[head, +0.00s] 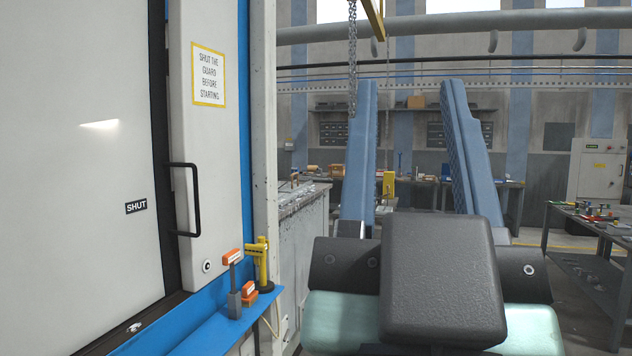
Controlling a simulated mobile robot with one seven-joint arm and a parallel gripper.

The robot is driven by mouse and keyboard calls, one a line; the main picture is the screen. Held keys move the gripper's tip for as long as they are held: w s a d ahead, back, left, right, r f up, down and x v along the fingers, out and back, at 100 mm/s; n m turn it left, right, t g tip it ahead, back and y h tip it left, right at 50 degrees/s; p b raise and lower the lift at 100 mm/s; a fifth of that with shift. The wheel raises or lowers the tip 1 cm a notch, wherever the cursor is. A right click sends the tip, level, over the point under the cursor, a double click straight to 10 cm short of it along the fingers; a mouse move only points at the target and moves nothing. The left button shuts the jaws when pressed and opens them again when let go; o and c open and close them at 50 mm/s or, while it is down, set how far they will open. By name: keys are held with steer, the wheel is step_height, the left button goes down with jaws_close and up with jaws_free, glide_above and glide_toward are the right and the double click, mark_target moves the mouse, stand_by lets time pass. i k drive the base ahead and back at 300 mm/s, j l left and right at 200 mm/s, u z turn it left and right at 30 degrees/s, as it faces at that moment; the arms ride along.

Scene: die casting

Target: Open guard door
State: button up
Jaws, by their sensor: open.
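The guard door (215,140) is a pale panel at the left, with a yellow-edged sign (208,75) reading "SHUT THE GUARD BEFORE STARTING". A black bar handle (196,202) stands upright on it. A dark vertical strip separates it from a wide pale panel (70,160) bearing a "SHUT" label (136,207). My gripper (409,95) is right of the door, its two blue padded fingers wide apart, pointing up in the picture. It is open and empty, clear of the handle. My dark wrist parts cover the lower middle.
A blue ledge (200,325) below the door carries orange-topped pieces (232,257) and a yellow post (263,262). A chain (352,50) hangs behind my gripper. A table with tools (590,215) stands at the right. Benches line the back wall.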

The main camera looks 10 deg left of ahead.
mark_target(88, 232)
steer(key=i+l+u, duration=0.1)
steer(key=i, duration=1.45)
steer(key=i+l+u, duration=0.1)
steer(key=i+u, duration=0.3)
steer(key=i+l+u, duration=0.2)
steer(key=i+u, duration=0.2)
steer(key=i+l+u, duration=0.6)
steer(key=l+u, duration=0.25)
steer(key=j, duration=0.1)
